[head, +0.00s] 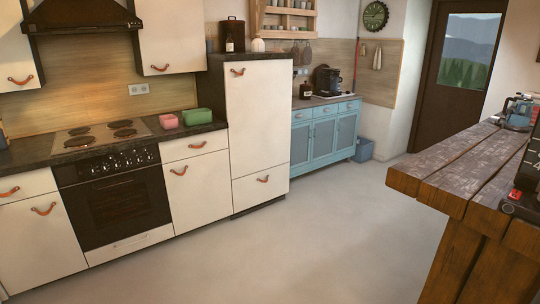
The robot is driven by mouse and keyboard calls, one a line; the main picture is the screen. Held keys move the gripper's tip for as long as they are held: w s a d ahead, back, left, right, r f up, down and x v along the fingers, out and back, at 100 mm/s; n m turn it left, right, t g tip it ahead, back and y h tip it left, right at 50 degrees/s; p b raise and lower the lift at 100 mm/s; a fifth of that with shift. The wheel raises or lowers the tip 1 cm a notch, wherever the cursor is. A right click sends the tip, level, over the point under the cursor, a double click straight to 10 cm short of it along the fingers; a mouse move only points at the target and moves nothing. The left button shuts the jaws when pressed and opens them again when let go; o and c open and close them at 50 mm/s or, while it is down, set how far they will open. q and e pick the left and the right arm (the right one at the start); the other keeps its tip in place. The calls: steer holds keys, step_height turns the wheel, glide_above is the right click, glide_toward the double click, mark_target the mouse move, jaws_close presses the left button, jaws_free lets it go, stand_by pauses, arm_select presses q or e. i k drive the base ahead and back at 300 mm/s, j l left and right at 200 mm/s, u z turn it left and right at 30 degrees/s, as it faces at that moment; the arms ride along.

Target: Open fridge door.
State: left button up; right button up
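The tall white cabinet that looks like the fridge stands in the middle of the head view, right of the counter. Its large upper door (256,117) appears closed, with a brown leather pull (237,71) near its top left. Neither of my grippers shows in the view. The fridge's inside is hidden.
The grey floor (240,260) before the fridge is clear. A wooden table (460,165) juts in from the right. Left of the fridge is an oven (115,205); behind it, to the right, is a blue sideboard (325,140).

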mark_target(258, 93)
steer(key=i+l, duration=0.1)
steer(key=i, duration=2.5)
steer(key=j+u, duration=0.05)
steer(key=j, duration=0.05)
